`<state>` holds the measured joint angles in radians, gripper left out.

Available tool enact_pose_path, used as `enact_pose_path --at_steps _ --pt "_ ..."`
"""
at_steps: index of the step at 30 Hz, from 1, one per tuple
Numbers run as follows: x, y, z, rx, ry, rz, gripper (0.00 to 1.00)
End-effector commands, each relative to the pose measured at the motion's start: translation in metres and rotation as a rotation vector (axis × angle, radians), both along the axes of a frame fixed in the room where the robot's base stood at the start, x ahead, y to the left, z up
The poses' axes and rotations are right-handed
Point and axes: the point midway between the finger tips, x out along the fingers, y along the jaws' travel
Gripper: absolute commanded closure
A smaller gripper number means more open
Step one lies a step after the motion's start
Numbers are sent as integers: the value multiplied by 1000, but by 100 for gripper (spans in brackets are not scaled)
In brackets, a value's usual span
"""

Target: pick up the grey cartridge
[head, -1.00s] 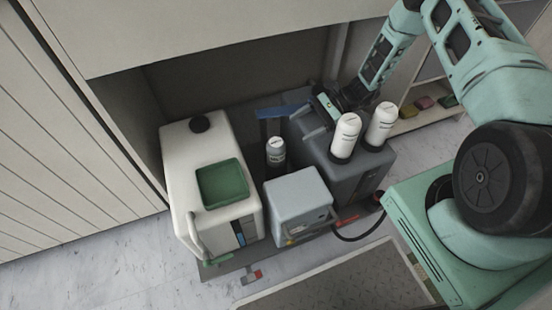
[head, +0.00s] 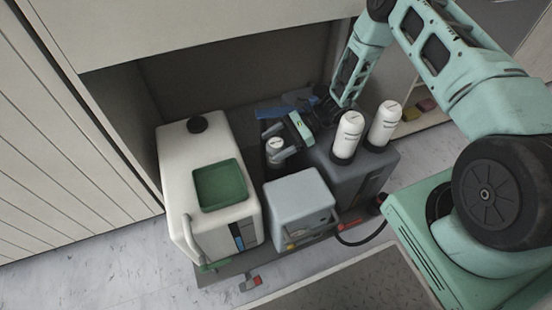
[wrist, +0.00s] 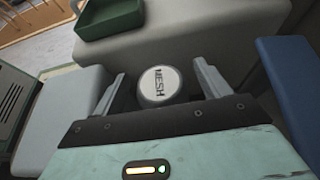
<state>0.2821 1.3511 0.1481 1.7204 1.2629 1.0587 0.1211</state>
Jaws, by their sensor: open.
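The grey cartridge (head: 274,157) stands upright between the white machine and the small grey box. Its round pale cap, marked MESH (wrist: 158,86), shows in the wrist view between my two fingers. My gripper (head: 280,142) is open in the head view, with one finger on either side of the cartridge's top. In the wrist view my gripper (wrist: 160,82) has a gap on both sides of the cap. I cannot tell how far down the fingers reach. The lower part of the cartridge is hidden behind the grey box in the head view.
The white machine (head: 172,165) with a green tray (head: 220,186) stands left. The small grey box (head: 297,196) is in front. Two white cartridges (head: 347,136) stand on the dark grey unit (head: 372,170) at right. A blue piece (head: 272,113) lies behind. The alcove wall closes the back.

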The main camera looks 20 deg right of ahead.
Motion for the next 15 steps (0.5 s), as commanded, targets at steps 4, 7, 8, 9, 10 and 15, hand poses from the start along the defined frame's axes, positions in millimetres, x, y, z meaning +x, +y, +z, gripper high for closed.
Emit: enact_pose_path --at_steps 4,7,8,9,10,15 --pt "0 0 0 0 0 0 44" --pt "0 0 0 0 0 0 72" --pt "0 0 0 0 0 0 80" --pt "0 0 0 0 0 0 91" --pt "0 0 1 1 0 0 93" --pt "0 0 1 1 0 0 93"
